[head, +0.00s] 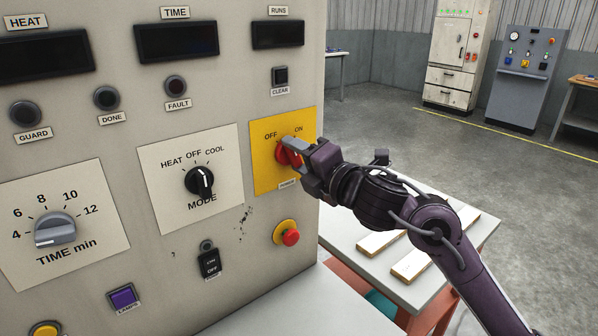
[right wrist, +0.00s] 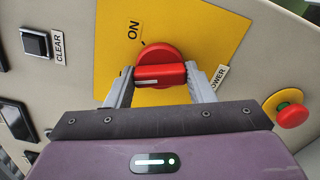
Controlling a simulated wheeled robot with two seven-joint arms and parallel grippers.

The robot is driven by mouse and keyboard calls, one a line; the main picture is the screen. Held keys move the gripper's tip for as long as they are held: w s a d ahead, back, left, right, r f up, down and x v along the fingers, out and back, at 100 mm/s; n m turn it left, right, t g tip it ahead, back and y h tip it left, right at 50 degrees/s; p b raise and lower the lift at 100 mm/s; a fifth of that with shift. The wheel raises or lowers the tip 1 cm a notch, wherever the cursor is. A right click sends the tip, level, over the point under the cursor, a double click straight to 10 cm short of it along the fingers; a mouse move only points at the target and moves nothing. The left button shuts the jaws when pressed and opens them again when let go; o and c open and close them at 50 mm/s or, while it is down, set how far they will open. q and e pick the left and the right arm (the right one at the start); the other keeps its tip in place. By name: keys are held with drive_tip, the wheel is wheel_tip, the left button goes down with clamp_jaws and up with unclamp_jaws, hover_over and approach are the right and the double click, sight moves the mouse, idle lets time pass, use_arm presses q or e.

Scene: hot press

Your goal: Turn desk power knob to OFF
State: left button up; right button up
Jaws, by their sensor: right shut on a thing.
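The red power knob (head: 283,157) sits on a yellow plate (head: 266,182) at the right edge of the grey panel, with OFF printed at its upper left and ON at its upper right. My right gripper (head: 291,160) is shut on the knob, partly hiding it in the head view. In the right wrist view the knob's red grip bar (right wrist: 160,75) lies between the two grey fingertips, one at each end. A white mark shows on the bar's left half. The ON label is visible there; OFF is not. My left gripper is not in view.
A red emergency button (head: 290,237) on a yellow base sits below the plate. The black MODE knob (head: 199,181) is to its left, the CLEAR button (head: 280,76) above. A white table (head: 440,221) with pale boards stands behind my right arm.

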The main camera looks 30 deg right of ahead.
drive_tip(key=shift+f+n+b, duration=0.15)
drive_tip(key=shift+n+b, duration=1.55)
drive_tip(key=shift+n, duration=0.2)
drive_tip(key=o, duration=1)
